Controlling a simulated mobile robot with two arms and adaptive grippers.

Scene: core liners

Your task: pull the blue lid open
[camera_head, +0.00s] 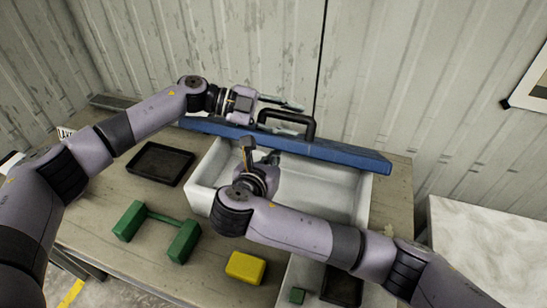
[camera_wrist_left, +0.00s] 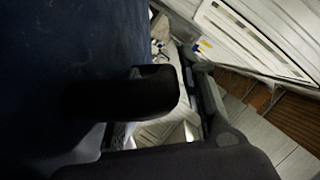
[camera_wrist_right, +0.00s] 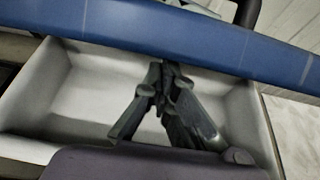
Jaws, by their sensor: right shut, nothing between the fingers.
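The blue lid (camera_head: 345,155) lies as a long strip along the back edge of the white box (camera_head: 367,200), whose inside shows in front of it. A black handle (camera_head: 312,128) stands on the lid. The lid (camera_wrist_right: 200,40) also crosses the top of the right wrist view. My left gripper (camera_head: 285,103) is at the handle's upper left, its fingers apart; the handle (camera_wrist_left: 125,95) hides part of them in the left wrist view. Whether they touch it is unclear. My right gripper (camera_head: 272,158) is shut and empty over the box, its fingertips (camera_wrist_right: 168,75) just below the lid's edge.
A black tray (camera_head: 160,164) lies left of the box. A green dumbbell-shaped block (camera_head: 158,232) and a yellow block (camera_head: 246,267) lie in front. A small green cube (camera_head: 297,296) and another dark tray (camera_head: 342,287) are at the front right. A corrugated wall stands close behind.

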